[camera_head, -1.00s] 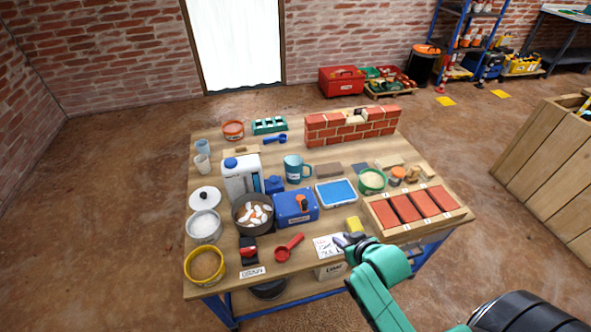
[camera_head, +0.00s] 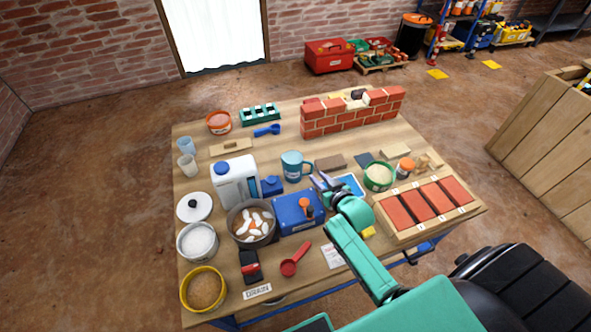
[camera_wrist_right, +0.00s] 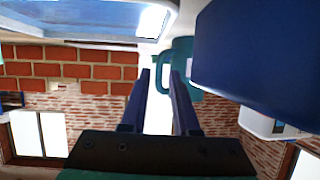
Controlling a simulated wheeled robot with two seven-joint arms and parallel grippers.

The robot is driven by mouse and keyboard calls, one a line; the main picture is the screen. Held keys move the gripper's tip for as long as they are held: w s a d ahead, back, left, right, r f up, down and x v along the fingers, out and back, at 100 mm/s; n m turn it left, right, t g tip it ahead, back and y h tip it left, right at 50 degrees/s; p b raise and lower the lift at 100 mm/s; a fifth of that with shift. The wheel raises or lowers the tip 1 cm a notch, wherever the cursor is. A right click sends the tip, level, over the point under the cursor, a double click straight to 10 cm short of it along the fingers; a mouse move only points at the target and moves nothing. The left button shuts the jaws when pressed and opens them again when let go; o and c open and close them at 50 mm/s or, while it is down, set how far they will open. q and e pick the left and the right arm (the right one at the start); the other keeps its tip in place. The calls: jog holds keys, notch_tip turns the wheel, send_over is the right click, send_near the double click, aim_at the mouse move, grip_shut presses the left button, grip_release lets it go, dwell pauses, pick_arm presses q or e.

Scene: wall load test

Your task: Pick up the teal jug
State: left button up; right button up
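The teal jug (camera_head: 294,166) stands upright in the middle of the table, its handle on the right side. My right gripper (camera_head: 321,181) is just right of and in front of the jug, its fingers pointing toward the handle. In the right wrist view the jug (camera_wrist_right: 184,55) is beyond the fingertips, and its handle shows in line with the gap between the fingers. The right gripper (camera_wrist_right: 159,76) is open, with nothing held. I cannot tell whether a finger touches the handle. My left gripper is not in view.
A blue box (camera_head: 300,212) and a blue-lidded canister (camera_head: 237,184) stand near the jug. A tray with a blue surface (camera_head: 350,184) lies partly behind my right gripper. A grey-brown block (camera_head: 330,162) lies right of the jug. A small brick wall (camera_head: 345,118) stands behind.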

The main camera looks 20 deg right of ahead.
aim_at(312, 171)
jog(key=b+x, duration=0.1)
jog(key=x, duration=0.3)
jog(key=shift+w, duration=0.35)
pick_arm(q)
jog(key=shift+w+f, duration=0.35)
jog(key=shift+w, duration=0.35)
pick_arm(e)
jog(key=shift+s, duration=0.1)
grip_shut()
